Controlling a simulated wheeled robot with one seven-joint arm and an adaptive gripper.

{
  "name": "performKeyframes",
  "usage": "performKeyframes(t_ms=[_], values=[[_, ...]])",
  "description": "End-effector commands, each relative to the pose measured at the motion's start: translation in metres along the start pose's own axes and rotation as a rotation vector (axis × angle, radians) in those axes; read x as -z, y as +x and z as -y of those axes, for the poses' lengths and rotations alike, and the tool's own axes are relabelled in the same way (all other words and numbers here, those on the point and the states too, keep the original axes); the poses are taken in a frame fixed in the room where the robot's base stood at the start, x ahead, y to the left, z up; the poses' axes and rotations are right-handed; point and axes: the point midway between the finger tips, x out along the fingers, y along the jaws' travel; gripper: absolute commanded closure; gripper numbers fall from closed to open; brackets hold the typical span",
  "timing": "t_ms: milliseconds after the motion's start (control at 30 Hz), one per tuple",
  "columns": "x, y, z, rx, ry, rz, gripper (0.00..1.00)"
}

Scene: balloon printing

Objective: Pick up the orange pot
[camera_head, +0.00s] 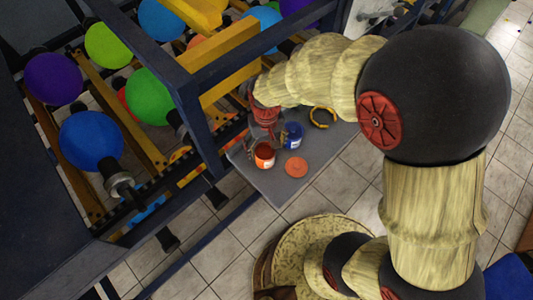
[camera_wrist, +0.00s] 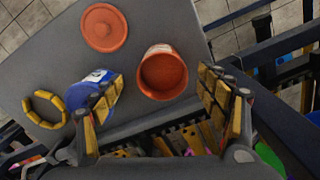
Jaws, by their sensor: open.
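The orange pot (camera_head: 264,156) stands open on a grey table beside the machine frame. In the wrist view the orange pot (camera_wrist: 163,74) is upright, filled with orange-red content, and lies between the lines of my fingers, nearer the right finger. My gripper (camera_wrist: 152,105) is open, its yellow-padded fingers wide apart, with nothing held. In the head view my gripper (camera_head: 266,130) hangs just above and behind the pot, partly hidden by the arm. An orange lid (camera_head: 296,167) lies flat on the table; it also shows in the wrist view (camera_wrist: 104,27).
A blue pot (camera_head: 293,134) stands close beside the orange pot; in the wrist view it (camera_wrist: 92,91) is next to my left finger. A yellow segmented ring (camera_head: 322,117) lies on the grey table (camera_head: 275,187). The dark machine frame (camera_head: 190,110) with balloons borders the table.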

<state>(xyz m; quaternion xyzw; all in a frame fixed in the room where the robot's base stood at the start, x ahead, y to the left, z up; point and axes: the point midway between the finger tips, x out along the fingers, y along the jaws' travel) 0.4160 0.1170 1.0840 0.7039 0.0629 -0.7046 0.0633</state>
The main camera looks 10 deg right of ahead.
Motion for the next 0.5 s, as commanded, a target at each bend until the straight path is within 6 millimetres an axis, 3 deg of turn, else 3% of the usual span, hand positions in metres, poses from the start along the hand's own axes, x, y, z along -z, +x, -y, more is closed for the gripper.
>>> performKeyframes(t_ms=[300, 500], values=[[0.002, 0.042, 0.003, 0.0, 0.0, 0.003, 0.26], [0.003, 0.052, 0.003, 0.0, 0.0, -0.001, 0.26]])
